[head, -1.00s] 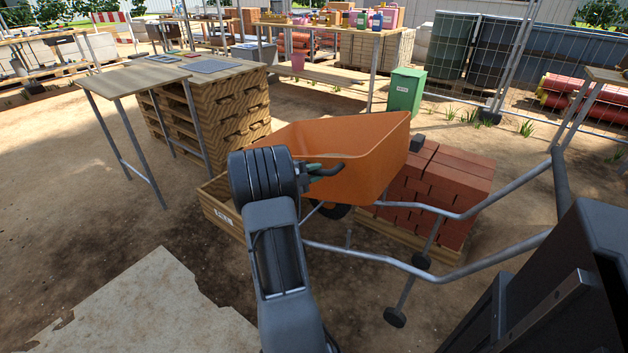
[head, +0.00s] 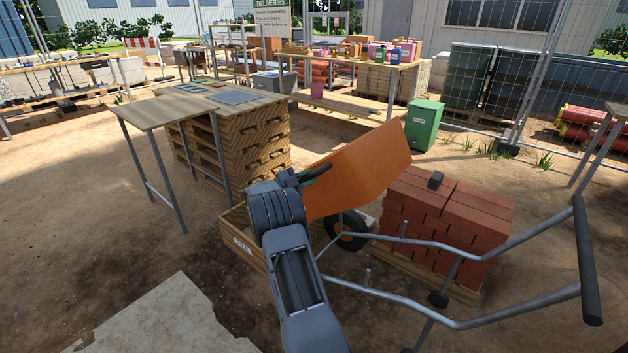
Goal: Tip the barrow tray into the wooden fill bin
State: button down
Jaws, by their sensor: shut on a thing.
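The orange barrow tray (head: 365,170) is tilted steeply to the left, with its outer face towards me and its inside hidden. Its lower end is over or beside the wooden fill bin (head: 240,243); my arm and the tray cover most of the bin, so I cannot see what is in it. The barrow's grey tube frame (head: 455,248) and wheel (head: 352,230) show below and to the right of the tray. My gripper (head: 312,176) is shut at the tray's near left edge, partly hidden behind my wrist.
A pallet stack (head: 235,150) and wooden-topped table (head: 160,112) stand behind the bin. A green bin (head: 424,125) is farther back. Open ground lies left.

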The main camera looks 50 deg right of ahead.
jog(key=shift+w+r, duration=0.1)
jog(key=shift+r, duration=0.05)
jog(key=c, duration=1)
grip_release()
jog(key=shift+o, duration=0.2)
jog(key=shift+a, duration=0.1)
jog(key=v, duration=1.3)
jog(key=shift+a+p, duration=0.3)
jog(key=shift+w, duration=0.1)
dwell(0.4)
